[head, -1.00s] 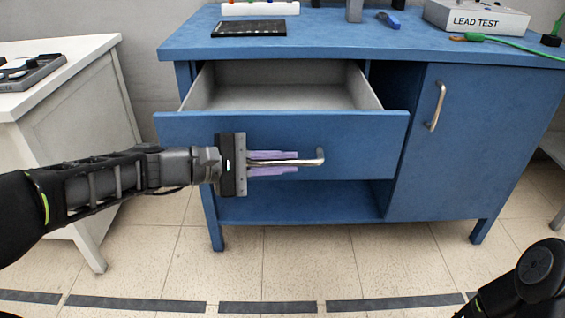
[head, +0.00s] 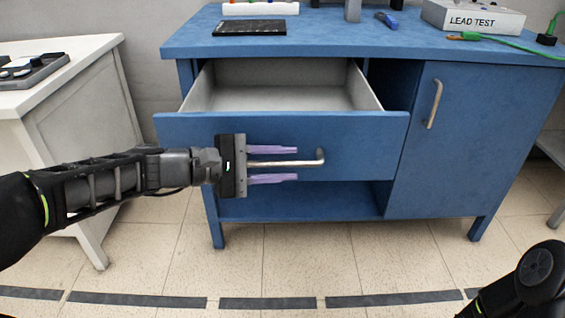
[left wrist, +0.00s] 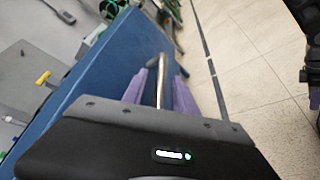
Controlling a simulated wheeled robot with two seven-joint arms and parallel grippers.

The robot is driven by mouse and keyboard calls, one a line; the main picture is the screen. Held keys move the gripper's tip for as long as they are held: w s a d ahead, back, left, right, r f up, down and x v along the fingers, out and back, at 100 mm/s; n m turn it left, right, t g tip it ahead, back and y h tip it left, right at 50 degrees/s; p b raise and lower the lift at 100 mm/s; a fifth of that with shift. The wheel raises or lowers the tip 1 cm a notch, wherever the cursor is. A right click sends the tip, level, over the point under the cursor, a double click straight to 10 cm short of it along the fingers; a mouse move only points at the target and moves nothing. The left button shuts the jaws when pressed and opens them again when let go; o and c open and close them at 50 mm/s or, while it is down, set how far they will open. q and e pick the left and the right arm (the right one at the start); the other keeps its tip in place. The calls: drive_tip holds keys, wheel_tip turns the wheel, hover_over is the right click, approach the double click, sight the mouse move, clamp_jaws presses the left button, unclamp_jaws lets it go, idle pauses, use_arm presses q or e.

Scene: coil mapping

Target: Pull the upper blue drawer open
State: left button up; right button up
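The upper blue drawer (head: 360,135) stands pulled out from the blue bench, and its empty grey inside (head: 285,88) shows. Its metal bar handle (head: 308,160) runs across the front. My left gripper (head: 297,164) is open, with one purple finger above the bar and one below, both apart from it. In the left wrist view the handle (left wrist: 160,85) lies between the two spread purple fingers. Of my right arm only a dark part shows at the lower right of the head view; its gripper is out of view.
On the bench top (head: 340,38) are a dark panel (head: 249,28), a blue clip-like item (head: 387,20) and a LEAD TEST box (head: 473,17) with a green cable. A cupboard door (head: 465,140) is shut at right. A white table (head: 70,92) stands at left. The floor in front is clear.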

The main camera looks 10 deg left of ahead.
use_arm(q)
drive_tip(key=p+v, duration=0.2)
drive_tip(key=v, duration=0.5)
drive_tip(key=shift+s+a+r, duration=0.1)
drive_tip(key=shift+a+r, duration=0.05)
drive_tip(key=shift+a, duration=0.05)
drive_tip(key=shift+s+a, duration=0.1)
drive_tip(key=shift+a, duration=0.05)
